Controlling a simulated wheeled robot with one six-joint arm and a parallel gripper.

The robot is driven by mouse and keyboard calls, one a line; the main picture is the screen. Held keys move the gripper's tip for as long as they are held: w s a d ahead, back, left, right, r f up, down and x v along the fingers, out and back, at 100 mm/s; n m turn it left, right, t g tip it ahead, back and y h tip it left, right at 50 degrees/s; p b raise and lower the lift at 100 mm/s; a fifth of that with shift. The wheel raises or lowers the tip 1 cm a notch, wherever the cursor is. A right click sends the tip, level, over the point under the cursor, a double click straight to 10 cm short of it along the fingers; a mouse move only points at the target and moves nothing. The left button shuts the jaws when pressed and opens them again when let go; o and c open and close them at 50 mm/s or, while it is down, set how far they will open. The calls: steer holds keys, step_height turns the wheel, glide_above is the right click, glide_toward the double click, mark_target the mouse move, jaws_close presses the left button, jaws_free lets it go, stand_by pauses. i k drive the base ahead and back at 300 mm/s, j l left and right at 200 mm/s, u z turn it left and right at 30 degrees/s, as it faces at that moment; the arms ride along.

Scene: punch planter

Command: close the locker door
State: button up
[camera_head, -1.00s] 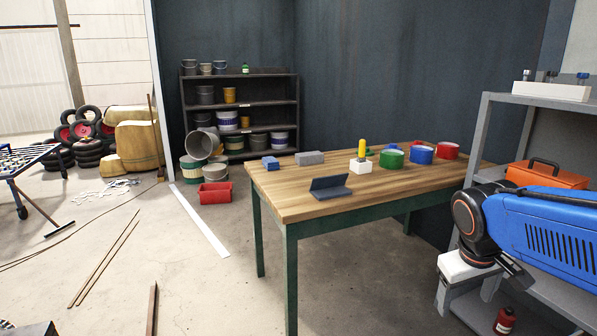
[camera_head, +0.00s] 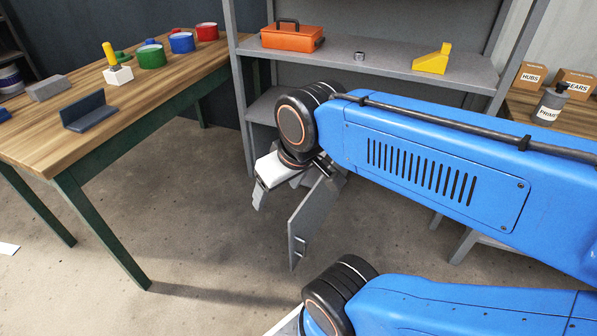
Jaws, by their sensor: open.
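A grey upright panel with a small bar handle, which looks like the locker door (camera_head: 314,218), stands ajar just right of my gripper in the head view. Its upper part and whatever it hinges on are hidden behind my blue arm, so the locker body cannot be made out. My gripper (camera_head: 278,192) hangs from the black wrist joint, with its white body and grey fingers pointing down. It is open and holds nothing. It overlaps the door's upper left edge in the picture; whether they touch cannot be told.
A grey shelf unit (camera_head: 385,66) behind carries an orange toolbox (camera_head: 292,38) and a yellow block (camera_head: 432,60). A wooden-topped table (camera_head: 55,142) with cans and blocks stands at the left. Boxes and a bottle (camera_head: 549,105) stand at the right. The floor between is clear.

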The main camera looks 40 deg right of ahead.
mark_target(306, 221)
steer(key=i+l+z, duration=0.15)
steer(key=z, duration=0.95)
steer(key=k+j+u, duration=0.1)
steer(key=k, duration=0.3)
steer(key=k+j+u, duration=0.15)
steer(key=k, duration=0.25)
